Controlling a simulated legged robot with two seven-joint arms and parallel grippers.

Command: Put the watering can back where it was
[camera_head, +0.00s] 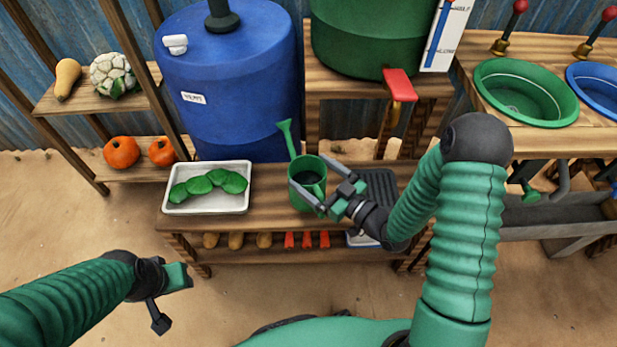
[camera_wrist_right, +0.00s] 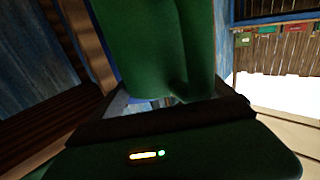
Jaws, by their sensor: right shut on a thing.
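The green watering can (camera_head: 307,168) is at the middle of the low wooden bench (camera_head: 268,208), upright, its spout pointing up and left toward the blue barrel. I cannot tell whether the can touches the bench top. In the right wrist view the can (camera_wrist_right: 150,45) fills the middle, close in front of the gripper. My left gripper (camera_head: 172,301) is away from the bench at lower left, its fingers apart and nothing between them.
A white tray (camera_head: 206,209) with green leaves stands left of the can. A dark ribbed mat (camera_head: 378,183) lies to its right. A blue barrel (camera_head: 235,95) and a green tank (camera_head: 365,40) with a red-handled tap (camera_head: 399,85) stand behind. Green and blue basins (camera_head: 525,92) are at right.

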